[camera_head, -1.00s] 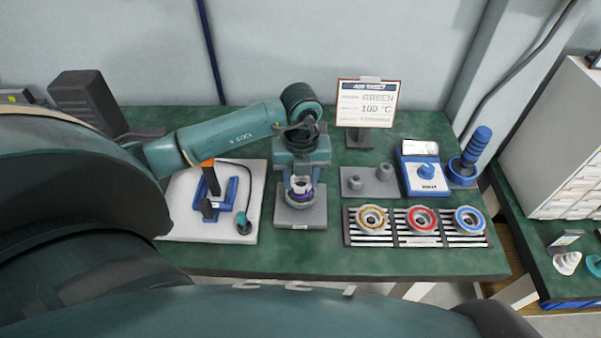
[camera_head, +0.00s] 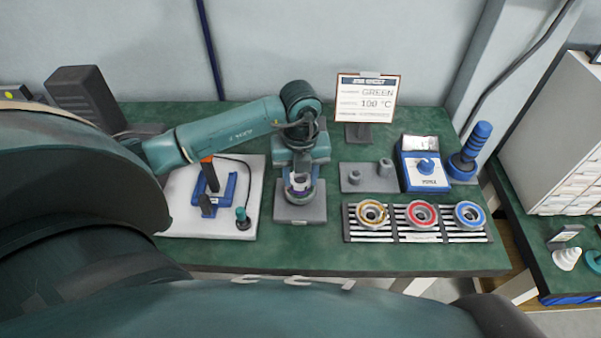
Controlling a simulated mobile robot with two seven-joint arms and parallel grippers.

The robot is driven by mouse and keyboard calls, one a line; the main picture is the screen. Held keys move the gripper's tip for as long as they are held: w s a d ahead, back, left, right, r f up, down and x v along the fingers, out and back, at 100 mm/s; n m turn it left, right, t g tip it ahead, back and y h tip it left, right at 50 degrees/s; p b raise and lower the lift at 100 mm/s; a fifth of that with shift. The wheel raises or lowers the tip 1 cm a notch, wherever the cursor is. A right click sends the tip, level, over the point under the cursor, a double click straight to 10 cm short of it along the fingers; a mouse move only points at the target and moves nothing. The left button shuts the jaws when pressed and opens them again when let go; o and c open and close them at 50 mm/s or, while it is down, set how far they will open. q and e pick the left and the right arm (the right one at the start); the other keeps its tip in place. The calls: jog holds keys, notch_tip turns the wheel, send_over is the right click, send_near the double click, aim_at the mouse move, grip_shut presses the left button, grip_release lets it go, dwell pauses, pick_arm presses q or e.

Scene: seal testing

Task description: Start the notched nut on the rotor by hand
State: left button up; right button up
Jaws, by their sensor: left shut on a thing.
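My left gripper (camera_head: 300,178) points down over a grey square stand (camera_head: 312,215) on the green table. It is shut on a small pale metal piece, which seems to be the notched nut; the fingers hide most of it. Directly below is the rotor (camera_head: 299,196), a round part with a purplish ring, upright on the stand. The nut is at the rotor's top. I cannot tell whether its thread has caught. My right gripper is not in view.
Left is a white board (camera_head: 180,222) with a blue fixture (camera_head: 222,192). Right are a grey block with two pegs (camera_head: 368,178), a blue-and-white device (camera_head: 425,170), a blue-handled tool (camera_head: 470,150) and a striped rack (camera_head: 397,235) with yellow, red and blue rings.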

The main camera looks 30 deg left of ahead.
pick_arm(q)
jog(key=shift+f, duration=0.15)
dwell(0.7)
jog(key=shift+f+m+b, duration=0.1)
jog(key=shift+m+b, duration=0.25)
jog(key=shift+m, duration=0.15)
jog(key=shift+s+m+b, duration=0.15)
jog(key=shift+m+b, duration=0.45)
jog(key=shift+m, duration=0.9)
jog(key=shift+f+m+b, duration=0.1)
jog(key=shift+m+b, duration=0.2)
jog(key=shift+m, duration=0.1)
jog(key=shift+a+m+b, duration=0.15)
jog(key=shift+m+b, duration=0.7)
jog(key=shift+m, duration=0.75)
